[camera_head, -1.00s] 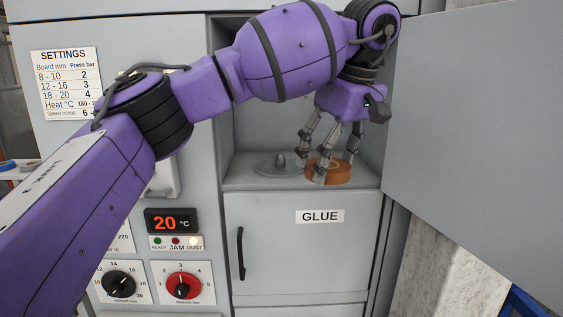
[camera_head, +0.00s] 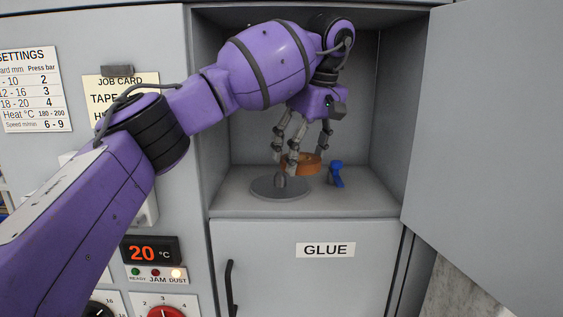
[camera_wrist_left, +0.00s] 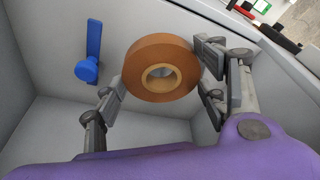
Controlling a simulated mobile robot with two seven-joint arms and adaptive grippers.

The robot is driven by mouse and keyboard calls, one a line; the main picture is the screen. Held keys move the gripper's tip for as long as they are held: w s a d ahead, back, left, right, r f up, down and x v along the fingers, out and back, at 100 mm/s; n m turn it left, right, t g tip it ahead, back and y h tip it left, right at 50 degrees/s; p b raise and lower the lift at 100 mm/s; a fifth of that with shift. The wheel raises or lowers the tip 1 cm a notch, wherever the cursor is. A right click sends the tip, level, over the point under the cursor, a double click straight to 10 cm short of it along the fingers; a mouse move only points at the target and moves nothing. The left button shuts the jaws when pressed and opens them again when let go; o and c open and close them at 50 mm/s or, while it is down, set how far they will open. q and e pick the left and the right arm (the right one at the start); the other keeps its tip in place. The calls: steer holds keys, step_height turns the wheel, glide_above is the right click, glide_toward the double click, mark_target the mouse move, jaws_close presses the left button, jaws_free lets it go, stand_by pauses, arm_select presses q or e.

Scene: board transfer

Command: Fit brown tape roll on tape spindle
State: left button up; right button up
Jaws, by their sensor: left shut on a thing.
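The brown tape roll (camera_head: 312,167) is held flat between the fingers of my left gripper (camera_head: 302,160), which is shut on it. In the left wrist view, the roll (camera_wrist_left: 137,85) sits between the fingertips of the left gripper (camera_wrist_left: 162,80), its hole facing the camera. The tape spindle, a grey disc (camera_head: 262,188) with a short upright peg, stands on the alcove shelf. In the head view the roll shows just above and right of the peg; I cannot tell whether they touch. My right gripper is not in view.
A blue handle-like part (camera_head: 336,175) is right of the spindle; it also shows in the left wrist view (camera_wrist_left: 88,68). The alcove shelf (camera_head: 365,200) has free room at the right. Its walls enclose the gripper. An open door panel (camera_head: 480,130) stands at the right.

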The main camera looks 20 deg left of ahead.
arm_select(q)
glide_above(282, 172)
steer(key=shift+f, duration=0.1)
steer(key=shift+s+f, duration=0.1)
steer(key=shift+f, duration=0.2)
step_height(282, 172, down, 2)
steer(key=shift+f+p, duration=0.25)
steer(key=shift+p, duration=0.25)
steer(key=shift+f, duration=0.8)
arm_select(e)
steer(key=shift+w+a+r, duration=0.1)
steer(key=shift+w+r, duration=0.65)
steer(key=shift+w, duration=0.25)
arm_select(q)
steer(key=o, duration=1.2)
